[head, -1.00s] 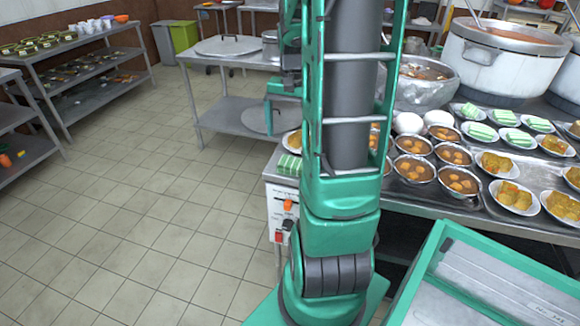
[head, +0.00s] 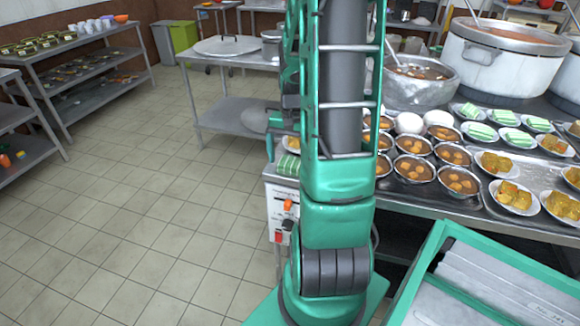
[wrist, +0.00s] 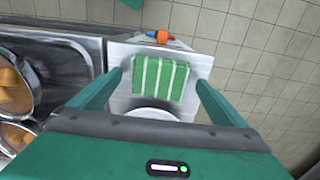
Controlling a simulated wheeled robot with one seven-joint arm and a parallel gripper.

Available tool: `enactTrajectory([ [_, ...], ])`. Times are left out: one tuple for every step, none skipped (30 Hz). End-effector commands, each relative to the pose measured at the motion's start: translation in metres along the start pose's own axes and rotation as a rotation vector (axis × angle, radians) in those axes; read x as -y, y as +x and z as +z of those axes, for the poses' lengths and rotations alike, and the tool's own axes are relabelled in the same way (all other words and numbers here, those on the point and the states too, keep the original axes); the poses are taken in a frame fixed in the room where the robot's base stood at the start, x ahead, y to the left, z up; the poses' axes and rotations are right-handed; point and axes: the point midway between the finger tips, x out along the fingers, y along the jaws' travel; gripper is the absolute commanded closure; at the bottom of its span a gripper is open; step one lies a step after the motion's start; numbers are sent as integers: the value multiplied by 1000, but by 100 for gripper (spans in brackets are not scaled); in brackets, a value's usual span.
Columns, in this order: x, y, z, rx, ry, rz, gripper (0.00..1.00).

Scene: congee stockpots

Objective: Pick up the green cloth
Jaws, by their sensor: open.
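The green cloth with white stripes (head: 287,165) lies folded on the left end of the steel counter, partly hidden by my arm in the head view. In the wrist view the cloth (wrist: 161,78) lies flat on a pale surface. My gripper (wrist: 159,82) is open and empty, with one finger on each side of the cloth in that picture. I cannot tell how high the fingertips are above it. In the head view a finger of my gripper (head: 270,142) shows just above and left of the cloth.
A white plate (wrist: 152,113) sits close to the cloth. Bowls of orange food (head: 413,168) stand on the counter to the right. An orange knob (head: 289,204) is on the counter's front panel. Large pots (head: 505,60) stand behind. The tiled floor at left is clear.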

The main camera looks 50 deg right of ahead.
Motion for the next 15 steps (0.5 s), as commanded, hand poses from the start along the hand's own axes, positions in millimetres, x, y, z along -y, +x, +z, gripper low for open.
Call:
enactTrajectory([
  [0,0,0,0,0,0,4],
  [0,0,0,0,0,0,4],
  [0,0,0,0,0,0,4],
  [0,0,0,0,0,0,4],
  [0,0,0,0,0,0,9],
  [0,0,0,0,0,0,18],
  [0,0,0,0,0,0,25],
  [0,0,0,0,0,0,33],
  [0,0,0,0,0,0,42],
  [0,0,0,0,0,0,48],
  [0,0,0,0,-1,0,48],
  [0,0,0,0,-1,0,52],
  [0,0,0,0,-1,0,52],
  [0,0,0,0,-1,0,52],
  [0,0,0,0,-1,0,52],
])
